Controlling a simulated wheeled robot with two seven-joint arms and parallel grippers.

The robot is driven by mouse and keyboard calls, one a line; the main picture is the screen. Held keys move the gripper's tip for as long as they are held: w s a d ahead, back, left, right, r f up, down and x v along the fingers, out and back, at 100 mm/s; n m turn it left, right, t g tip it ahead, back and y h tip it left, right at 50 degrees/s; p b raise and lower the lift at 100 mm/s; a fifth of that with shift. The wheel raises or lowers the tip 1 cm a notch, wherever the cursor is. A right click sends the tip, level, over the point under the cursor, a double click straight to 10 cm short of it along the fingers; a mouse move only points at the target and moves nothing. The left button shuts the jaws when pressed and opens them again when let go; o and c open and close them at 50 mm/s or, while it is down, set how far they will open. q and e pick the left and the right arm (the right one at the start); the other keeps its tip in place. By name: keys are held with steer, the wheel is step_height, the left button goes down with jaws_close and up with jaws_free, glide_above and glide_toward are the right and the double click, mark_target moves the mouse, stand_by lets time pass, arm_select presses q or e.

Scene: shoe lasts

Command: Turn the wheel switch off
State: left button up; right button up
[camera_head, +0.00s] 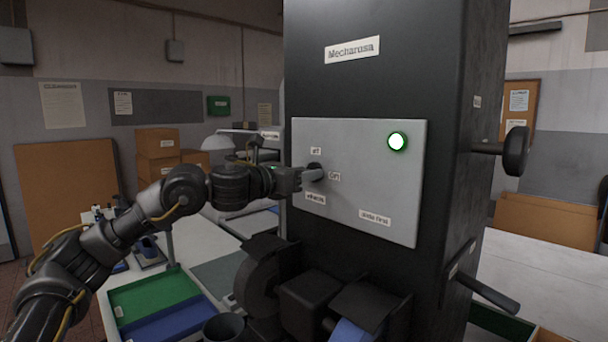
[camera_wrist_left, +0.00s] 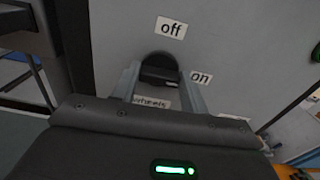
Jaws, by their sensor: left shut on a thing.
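The wheel switch is a black rotary knob (camera_head: 314,168) on the light grey panel (camera_head: 360,160) of the dark machine. In the left wrist view the knob (camera_wrist_left: 158,66) has an "off" label (camera_wrist_left: 171,27) above it, an "on" label (camera_wrist_left: 201,78) to its right and a "wheels" label (camera_wrist_left: 151,102) below. My left gripper (camera_head: 306,176) reaches the panel from the left, its two fingers on either side of the knob, shut on it. The knob's exact pointing direction is hard to tell. My right gripper is out of view.
A round green lamp (camera_head: 397,141) is lit at the panel's upper right. Grinding wheel housings (camera_head: 258,280) stick out below the panel. Green and blue trays (camera_head: 150,297) lie on the white table at the lower left. Black handles (camera_head: 515,150) project from the machine's right side.

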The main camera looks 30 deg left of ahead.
arm_select(q)
steer(key=shift+a+n+p, duration=0.2)
steer(key=shift+n+p, duration=0.6)
steer(key=shift+n, duration=8)
steer(key=shift+f, duration=0.1)
steer(key=o, duration=1)
